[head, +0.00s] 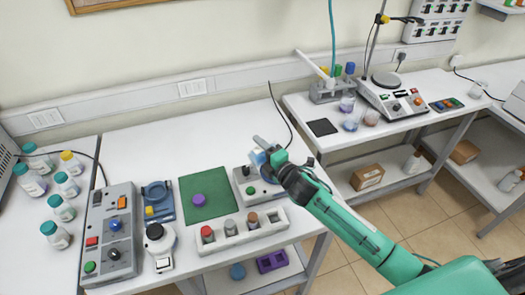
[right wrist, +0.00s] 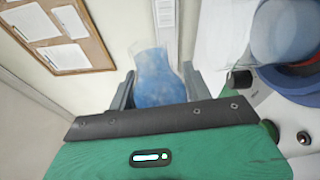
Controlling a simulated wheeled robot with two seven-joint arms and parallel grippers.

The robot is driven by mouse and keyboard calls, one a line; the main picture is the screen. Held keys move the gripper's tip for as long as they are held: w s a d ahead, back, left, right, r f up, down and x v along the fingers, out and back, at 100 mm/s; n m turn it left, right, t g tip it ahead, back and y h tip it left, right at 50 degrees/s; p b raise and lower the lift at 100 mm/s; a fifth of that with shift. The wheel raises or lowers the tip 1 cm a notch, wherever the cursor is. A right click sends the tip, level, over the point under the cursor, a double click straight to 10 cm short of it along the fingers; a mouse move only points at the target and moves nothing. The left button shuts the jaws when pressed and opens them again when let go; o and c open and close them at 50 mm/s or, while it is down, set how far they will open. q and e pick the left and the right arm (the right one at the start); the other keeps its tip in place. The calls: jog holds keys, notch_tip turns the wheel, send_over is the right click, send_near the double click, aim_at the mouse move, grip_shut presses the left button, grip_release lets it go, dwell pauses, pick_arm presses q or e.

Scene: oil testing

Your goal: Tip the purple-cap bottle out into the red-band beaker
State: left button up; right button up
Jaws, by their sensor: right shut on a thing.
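My right gripper (head: 268,152) is shut on a clear vessel with blue contents, held above a small grey device near the table's right edge. The right wrist view shows this vessel (right wrist: 158,78) between the two fingers (right wrist: 155,88), with no cap visible on it. A purple cap-like piece (head: 198,201) lies on the green mat (head: 205,186). Small clear beakers stand on the right-hand table. One has a faint reddish tint (head: 371,118) and another is bluish (head: 351,122); I cannot make out which carries a red band. My left gripper is not in view.
A grey device (head: 245,188) with a blue round part stands under my right gripper. A white rack (head: 236,230) holds several capped vials. Teal-capped bottles (head: 62,209) stand at left. A gap separates the two tables; a hotplate (head: 395,98) stands on the right one.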

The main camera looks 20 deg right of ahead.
jog(key=n, duration=0.1)
jog(key=f+n+b, duration=0.1)
jog(key=shift+n, duration=0.4)
jog(key=shift+d+r+n, duration=0.2)
jog(key=shift+n, duration=0.8)
jog(key=shift+w+d+r+n+p, duration=0.15)
jog(key=shift+n+p, duration=0.2)
jog(key=shift+n, duration=0.55)
jog(key=n, duration=0.1)
jog(key=n+p, duration=0.1)
jog(key=r+n, duration=0.1)
jog(key=shift+w+d, duration=0.1)
jog(key=shift+d, duration=0.15)
jog(key=n+p, duration=0.1)
jog(key=d+r+n+p, duration=0.1)
jog(key=n, duration=0.1)
jog(key=shift+w+r, duration=0.15)
jog(key=shift+r, duration=0.05)
jog(key=n, duration=0.1)
jog(key=d+n+p, duration=0.1)
jog(key=n, duration=0.1)
jog(key=shift+w+d+r+n, duration=0.2)
jog(key=shift+r+n, duration=0.1)
jog(key=shift+r, duration=0.1)
jog(key=shift+n, duration=0.3)
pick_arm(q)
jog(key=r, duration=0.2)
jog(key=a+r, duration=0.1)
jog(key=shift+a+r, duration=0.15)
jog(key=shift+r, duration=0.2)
